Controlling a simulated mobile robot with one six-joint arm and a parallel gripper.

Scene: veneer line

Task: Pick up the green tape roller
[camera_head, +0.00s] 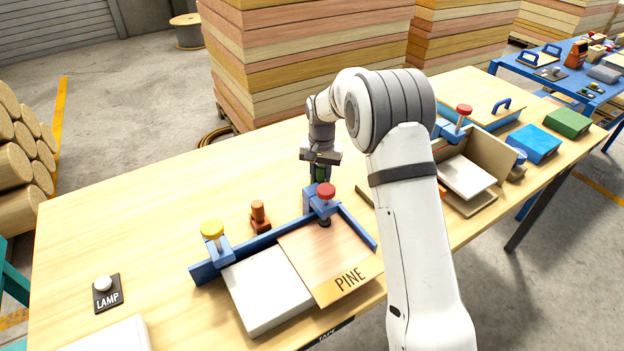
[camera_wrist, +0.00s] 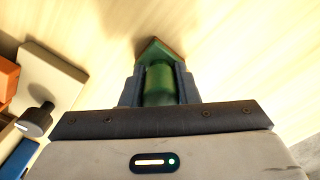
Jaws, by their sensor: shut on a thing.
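The green tape roller (camera_wrist: 158,82) is between the two fingers of my gripper (camera_wrist: 160,88) in the wrist view. Its rounded green body sits between the fingers and a pointed green part shows beyond them. In the head view my gripper (camera_head: 320,176) points down behind the blue fence on the wooden table, with a bit of the green roller (camera_head: 320,172) showing between the fingers. The gripper is shut on the roller. The red-knobbed clamp hides the lower part of the gripper, so I cannot tell whether the roller touches the table.
A blue fence (camera_head: 262,243) with red-knobbed (camera_head: 326,191) and yellow-knobbed (camera_head: 212,230) clamps stands in front of my gripper. An orange tool (camera_head: 259,216) stands to its left. A PINE board (camera_head: 330,262) lies before the fence. The table's left part is mostly clear.

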